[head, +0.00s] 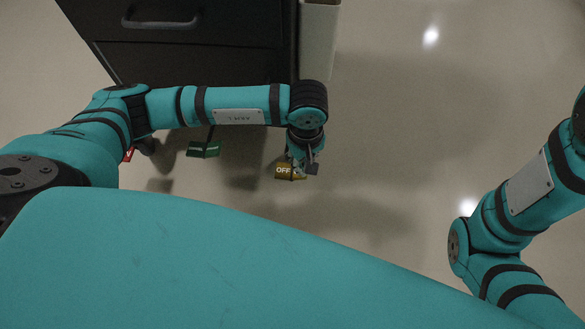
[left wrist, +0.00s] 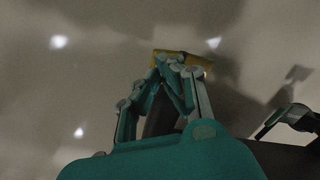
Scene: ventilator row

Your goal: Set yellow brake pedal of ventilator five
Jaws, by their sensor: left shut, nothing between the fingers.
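The yellow brake pedal (head: 284,171), marked OFF, sticks out low above the floor at the front of a black cabinet-like unit. It also shows as a yellow bar in the left wrist view (left wrist: 204,61), just past the fingertips. My left gripper (head: 302,163) points down at the right part of the pedal and covers some of it. In the left wrist view the left gripper (left wrist: 178,66) has its fingers together with nothing between them. I cannot tell whether the fingertips touch the pedal. My right gripper is out of view.
A green pedal (head: 203,149) lies left of the yellow one, and part of a red piece (head: 128,154) shows farther left. The black unit (head: 200,45) with a drawer handle stands behind my left arm. Open floor (head: 420,120) lies to the right.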

